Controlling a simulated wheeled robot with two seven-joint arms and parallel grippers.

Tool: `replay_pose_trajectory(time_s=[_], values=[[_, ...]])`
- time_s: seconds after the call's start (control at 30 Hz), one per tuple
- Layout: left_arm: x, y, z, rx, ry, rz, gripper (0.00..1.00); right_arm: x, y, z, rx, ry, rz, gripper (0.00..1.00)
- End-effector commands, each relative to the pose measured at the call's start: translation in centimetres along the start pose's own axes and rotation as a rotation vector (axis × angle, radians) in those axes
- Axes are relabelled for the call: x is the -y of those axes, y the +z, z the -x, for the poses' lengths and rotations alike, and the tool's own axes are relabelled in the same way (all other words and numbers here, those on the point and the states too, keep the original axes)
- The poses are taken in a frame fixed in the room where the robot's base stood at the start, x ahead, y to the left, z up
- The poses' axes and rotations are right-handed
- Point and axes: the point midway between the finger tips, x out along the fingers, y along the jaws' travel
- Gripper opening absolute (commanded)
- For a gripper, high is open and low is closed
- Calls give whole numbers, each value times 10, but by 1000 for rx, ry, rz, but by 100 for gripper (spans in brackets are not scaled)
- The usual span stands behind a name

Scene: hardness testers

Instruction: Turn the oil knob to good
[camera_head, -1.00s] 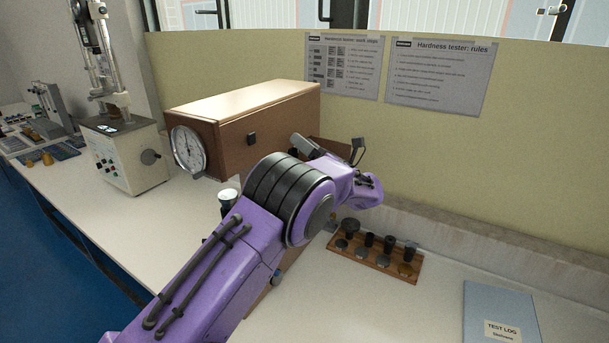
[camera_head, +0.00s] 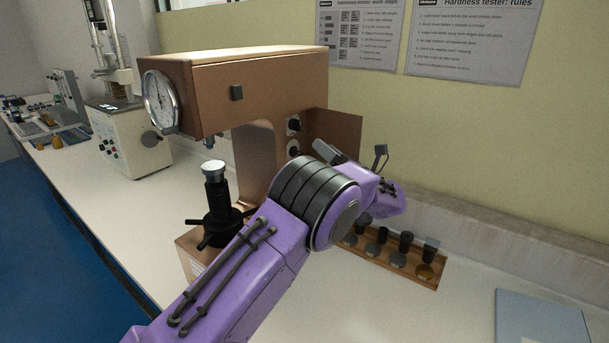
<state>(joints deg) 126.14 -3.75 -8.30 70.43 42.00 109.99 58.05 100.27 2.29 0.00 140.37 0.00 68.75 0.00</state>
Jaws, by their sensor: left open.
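The brown hardness tester (camera_head: 262,88) stands on the bench with a round dial on its front left. Two dark round knobs, an upper one (camera_head: 293,124) and a lower one (camera_head: 294,150), show on its side behind the head. I cannot read their marks or tell which is the oil knob. My left gripper (camera_head: 353,153) is at the end of the purple arm, right of these knobs and apart from them in the picture. It is open, with nothing seen between its fingers. My arm hides the tester's lower part. My right gripper is not in view.
A brown panel (camera_head: 338,128) stands out beside the knobs, close behind my left gripper. A black screw post (camera_head: 216,200) rises at the tester's front. A wooden rack (camera_head: 433,279) of dark pieces and a blue-grey folder (camera_head: 540,312) lie to the right.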

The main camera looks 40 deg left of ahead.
Motion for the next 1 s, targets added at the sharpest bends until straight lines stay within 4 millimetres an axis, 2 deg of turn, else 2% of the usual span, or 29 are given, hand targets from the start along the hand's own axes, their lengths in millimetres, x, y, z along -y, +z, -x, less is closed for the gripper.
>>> replay_pose_trajectory(time_s=[0.03,0.1,0.2,0.3,0.47,0.8,1.0], values=[[15,-23,10,0,-1,0,62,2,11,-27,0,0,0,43],[26,-40,17,1,-1,0,62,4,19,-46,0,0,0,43],[38,-59,26,1,-2,0,62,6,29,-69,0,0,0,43],[44,-68,30,2,-2,1,62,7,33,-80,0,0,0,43],[42,-65,17,0,-1,1,62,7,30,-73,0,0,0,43],[41,-63,-56,1,-2,0,62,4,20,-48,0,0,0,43],[43,-65,-74,2,-3,1,62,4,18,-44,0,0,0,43]])
